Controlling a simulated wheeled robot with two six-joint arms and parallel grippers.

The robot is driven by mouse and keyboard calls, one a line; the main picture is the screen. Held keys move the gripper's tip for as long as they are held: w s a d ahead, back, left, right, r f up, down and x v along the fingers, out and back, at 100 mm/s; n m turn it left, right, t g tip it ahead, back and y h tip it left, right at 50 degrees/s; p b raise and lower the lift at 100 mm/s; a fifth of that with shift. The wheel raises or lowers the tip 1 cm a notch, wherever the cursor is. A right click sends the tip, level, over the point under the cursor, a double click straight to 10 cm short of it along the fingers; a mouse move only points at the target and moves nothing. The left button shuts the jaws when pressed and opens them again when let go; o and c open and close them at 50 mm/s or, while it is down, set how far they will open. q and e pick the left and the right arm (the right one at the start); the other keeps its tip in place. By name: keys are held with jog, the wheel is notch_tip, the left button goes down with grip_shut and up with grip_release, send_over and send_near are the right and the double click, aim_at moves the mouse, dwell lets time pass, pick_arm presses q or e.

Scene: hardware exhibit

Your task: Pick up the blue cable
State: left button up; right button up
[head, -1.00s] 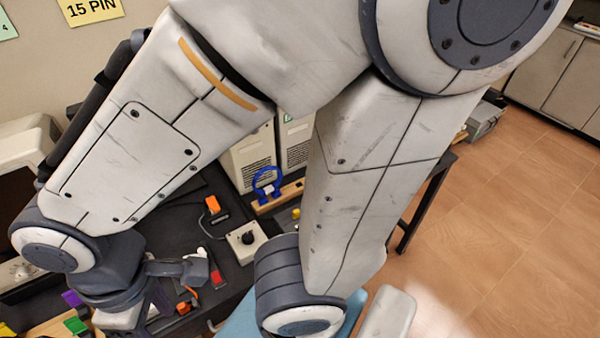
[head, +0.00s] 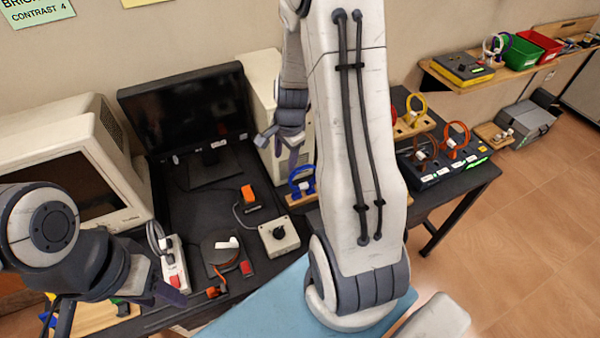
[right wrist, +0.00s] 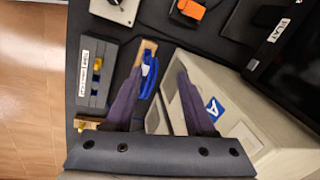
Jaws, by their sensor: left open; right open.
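The blue cable (head: 302,181) is a coiled loop with a white tag, upright on a small wooden stand (head: 300,199) beside a beige computer case. In the right wrist view, the blue cable (right wrist: 149,76) shows between the fingers, nearer the left one, beyond the tips. My right gripper (head: 279,147) is open and empty, just up and left of the cable in the head view; its two fingers also show in the right wrist view (right wrist: 160,72). My left gripper (head: 118,305) is open at the lower left, far from the cable, partly cut off by the frame edge.
The beige case (right wrist: 230,95) stands close to my right gripper. A grey box with a black knob (head: 279,238) is in front of the stand. A black monitor (head: 188,105) is to the left. Yellow (head: 415,108) and orange-red cables (head: 456,139) stand to the right, beyond my right arm.

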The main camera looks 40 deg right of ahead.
aim_at(307, 167)
jog(key=d+f+m, duration=0.1)
jog(key=d+f, duration=0.1)
jog(key=d+f+m, duration=0.1)
jog(key=d+f, duration=0.1)
jog(key=d+f+m, duration=0.2)
jog(key=d+f, duration=0.1)
jog(key=shift+s+d+h+b, duration=0.1)
jog(key=shift+s+h+b, duration=0.2)
jog(key=shift+s+b, duration=0.1)
jog(key=f, duration=0.2)
jog(key=w+f+b, duration=0.1)
jog(key=f, duration=0.1)
jog(key=f+b, duration=0.1)
jog(key=shift+w+f, duration=0.3)
jog(key=shift+f, duration=0.1)
jog(key=shift+c, duration=0.3)
jog(key=shift+r, duration=0.1)
grip_shut()
